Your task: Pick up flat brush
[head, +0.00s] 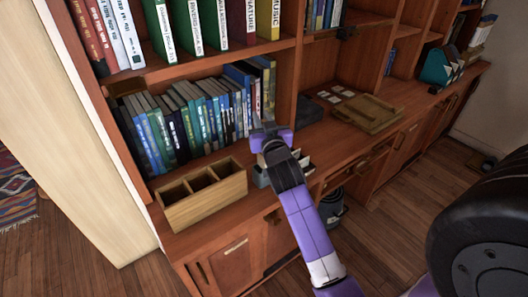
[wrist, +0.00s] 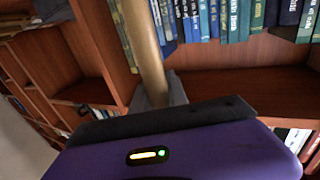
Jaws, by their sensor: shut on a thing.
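My gripper (head: 266,128) is in front of the lower book row, above the ledge of the bookcase, in the head view. In the wrist view, my gripper's grey fingertips (wrist: 160,92) are shut on a long tan handle (wrist: 143,42), which I take to be the flat brush. The handle runs up out of the top of the wrist view. The brush's bristle end is not in sight, and I cannot make the brush out in the head view, where my arm covers much of that area.
A wooden box with open compartments (head: 203,193) stands on the ledge left of my arm. A grey box (head: 262,178) is partly hidden behind my arm. Upright books (head: 190,123) fill the shelf behind. A wooden tray (head: 368,116) lies farther right on the ledge.

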